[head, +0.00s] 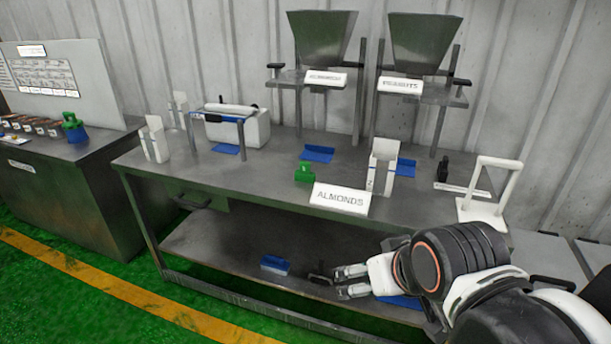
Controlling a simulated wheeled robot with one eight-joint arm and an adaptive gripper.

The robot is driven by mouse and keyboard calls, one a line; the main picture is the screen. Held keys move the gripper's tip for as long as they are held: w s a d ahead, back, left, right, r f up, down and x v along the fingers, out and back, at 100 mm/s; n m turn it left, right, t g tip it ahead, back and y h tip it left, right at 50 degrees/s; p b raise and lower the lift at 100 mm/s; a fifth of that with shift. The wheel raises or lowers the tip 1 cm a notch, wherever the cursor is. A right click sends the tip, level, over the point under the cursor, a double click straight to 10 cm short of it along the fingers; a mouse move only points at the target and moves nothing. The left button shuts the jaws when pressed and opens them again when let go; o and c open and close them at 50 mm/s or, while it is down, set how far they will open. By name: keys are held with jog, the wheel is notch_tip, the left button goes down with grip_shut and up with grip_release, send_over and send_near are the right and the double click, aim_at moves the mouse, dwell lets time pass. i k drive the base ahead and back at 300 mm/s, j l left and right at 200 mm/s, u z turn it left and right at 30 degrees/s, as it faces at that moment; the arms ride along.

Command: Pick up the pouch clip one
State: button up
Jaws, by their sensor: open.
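No label marks a pouch clip, so I cannot tell for sure which thing is pouch clip one. A small black clip-like piece (319,274) lies on the lower shelf, just left of my gripper's fingertips in the picture. Another black upright piece (443,169) stands at the right of the table top, and a small green piece (304,173) stands near the table's front edge. My gripper (342,281) is open and appears empty, with its fingers pointing left in front of the table. Its depth relative to the shelf is hard to judge.
The metal table (250,185) carries an ALMONDS sign (340,198), white holders, blue trays and a white frame (489,190). Two hoppers stand behind. A blue-and-white box (275,265) sits on the lower shelf (220,258). The shelf's left part is clear.

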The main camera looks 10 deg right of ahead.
aim_at(304, 174)
jog(key=i+l+u, duration=0.15)
jog(key=i, duration=0.4)
jog(key=i+l+u, duration=0.2)
jog(key=i, duration=0.3)
jog(key=i+l+u, duration=0.15)
jog(key=i, duration=0.4)
